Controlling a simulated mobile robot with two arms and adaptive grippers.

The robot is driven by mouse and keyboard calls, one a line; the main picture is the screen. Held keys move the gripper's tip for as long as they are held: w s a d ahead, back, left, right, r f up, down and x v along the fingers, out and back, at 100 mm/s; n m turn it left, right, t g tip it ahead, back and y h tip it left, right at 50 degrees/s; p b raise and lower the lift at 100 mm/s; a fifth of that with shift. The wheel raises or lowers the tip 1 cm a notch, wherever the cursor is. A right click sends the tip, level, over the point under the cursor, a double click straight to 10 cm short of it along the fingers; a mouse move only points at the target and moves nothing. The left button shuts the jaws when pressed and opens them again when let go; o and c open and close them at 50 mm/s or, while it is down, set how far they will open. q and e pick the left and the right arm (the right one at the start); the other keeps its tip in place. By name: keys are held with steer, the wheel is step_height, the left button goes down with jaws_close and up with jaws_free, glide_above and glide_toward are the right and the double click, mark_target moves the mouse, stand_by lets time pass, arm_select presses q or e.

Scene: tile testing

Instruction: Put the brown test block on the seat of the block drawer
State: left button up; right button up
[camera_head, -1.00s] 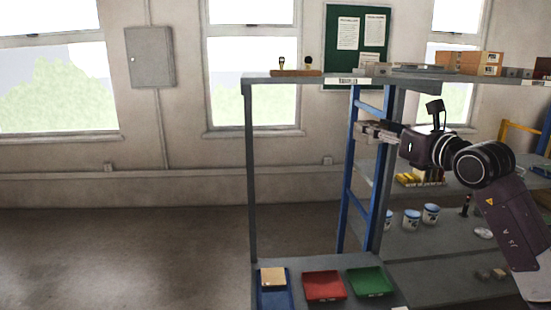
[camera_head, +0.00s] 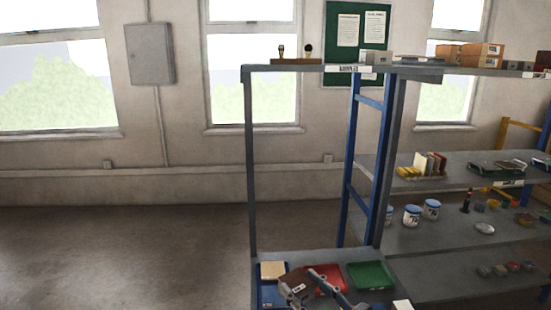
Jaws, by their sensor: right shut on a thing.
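My right gripper (camera_head: 314,284) is low in the head view, over the lower shelf, and shut on a dark brown block (camera_head: 292,282) with a small white label. The block is at the gripper's left, in front of a blue tray (camera_head: 268,296) and a red tray (camera_head: 334,287), partly covering both. I cannot tell whether it touches either tray. A tan block (camera_head: 272,270) is at the back of the blue tray. Which tray is the block drawer cannot be told from the picture. My left gripper is not in view.
A green tray (camera_head: 371,276) stands right of the red one. A grey post (camera_head: 250,170) rises at the shelf's left, and a blue ladder frame (camera_head: 353,160) behind. The upper shelf (camera_head: 300,69) runs above. White tins (camera_head: 412,216) stand on a shelf at right.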

steer(key=s+d+f+m+t+h+b, duration=0.1)
steer(key=s+d+f+m+h, duration=0.2)
steer(key=s, duration=0.6)
steer(key=s+d+f+m+t+h+b, duration=0.1)
steer(key=s+d+f+m+t+h, duration=0.1)
steer(key=s+d+h, duration=0.5)
steer(key=s+d+f+m, duration=0.1)
steer(key=s+d+f, duration=0.1)
steer(key=d, duration=0.1)
steer(key=shift+s+f+m+b, duration=0.3)
steer(key=shift+s+f+m, duration=0.05)
steer(key=shift+f+m, duration=0.05)
steer(key=shift+w+a, duration=0.1)
steer(key=shift+a, duration=0.05)
